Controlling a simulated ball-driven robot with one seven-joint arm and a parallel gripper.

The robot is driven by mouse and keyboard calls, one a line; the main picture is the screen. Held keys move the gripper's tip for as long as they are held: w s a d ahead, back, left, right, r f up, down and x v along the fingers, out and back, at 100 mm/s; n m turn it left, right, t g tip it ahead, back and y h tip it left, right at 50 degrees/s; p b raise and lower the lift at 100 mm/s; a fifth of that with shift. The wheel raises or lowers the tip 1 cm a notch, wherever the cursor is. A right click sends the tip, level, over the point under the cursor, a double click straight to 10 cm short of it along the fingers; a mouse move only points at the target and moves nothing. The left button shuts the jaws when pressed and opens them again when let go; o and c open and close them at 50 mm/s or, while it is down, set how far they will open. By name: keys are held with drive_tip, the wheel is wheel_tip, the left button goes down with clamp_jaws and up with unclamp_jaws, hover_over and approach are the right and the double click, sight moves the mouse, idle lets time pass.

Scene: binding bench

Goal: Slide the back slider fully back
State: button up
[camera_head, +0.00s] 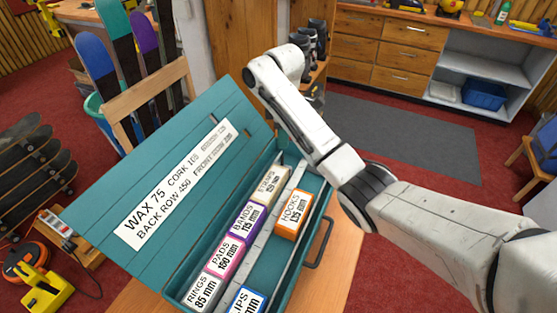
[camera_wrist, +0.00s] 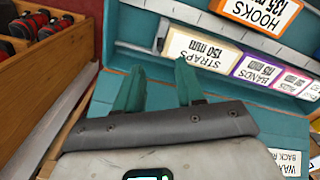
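The open teal case (camera_head: 322,190) holds a back row of labelled boxes: RINGS (camera_head: 201,289), PADS (camera_head: 225,257), BANDS (camera_head: 246,222) and STRAPS (camera_head: 269,187). STRAPS also shows in the wrist view (camera_wrist: 203,50). A small grey upright piece (camera_wrist: 161,35) stands at the end of STRAPS; it may be the back slider, but I cannot be sure. A long grey rail (camera_head: 238,262) runs between the rows. My gripper (camera_wrist: 160,68) has its two teal fingers apart with nothing visible between them, near the case's end by STRAPS. In the head view its fingers are hidden.
The front row holds an orange HOOKS box (camera_head: 293,213) and a blue box (camera_head: 246,301), partly cut off. A wooden shelf (camera_wrist: 50,60) is left in the wrist view.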

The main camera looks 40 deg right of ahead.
sight(282, 165)
wheel_tip(282, 165, down, 8)
drive_tip(key=shift+f, duration=0.2)
drive_tip(key=shift+c, duration=0.4)
clamp_jaws()
idle(0.4)
